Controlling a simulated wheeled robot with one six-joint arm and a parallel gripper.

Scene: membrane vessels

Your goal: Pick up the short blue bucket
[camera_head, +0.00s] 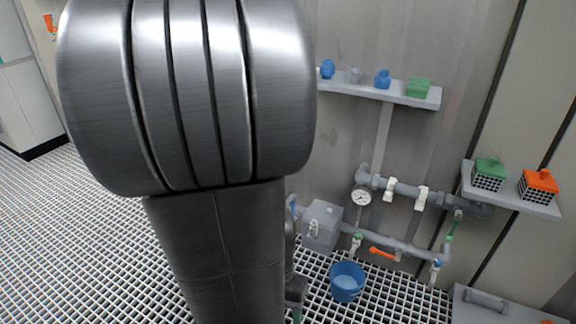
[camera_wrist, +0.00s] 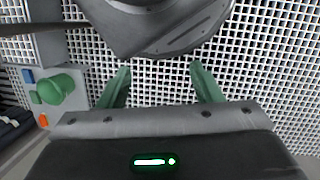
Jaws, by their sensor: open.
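The short blue bucket (camera_head: 346,281) stands upright on the white grated floor in the head view, below the wall pipes. Its open top shows a lighter blue inside. It does not show in the wrist view. My gripper (camera_wrist: 160,82) is open in the wrist view, with two green fingers apart and only floor grating between them. In the head view my arm covers the left middle, and the gripper is mostly hidden behind it, to the left of the bucket.
A grey box (camera_head: 322,226), a gauge (camera_head: 361,196) and pipes with an orange-handled valve (camera_head: 384,253) are close behind the bucket. A wall shelf (camera_head: 422,98) holds small blue, grey and green items. Open grating (camera_head: 60,240) is at left.

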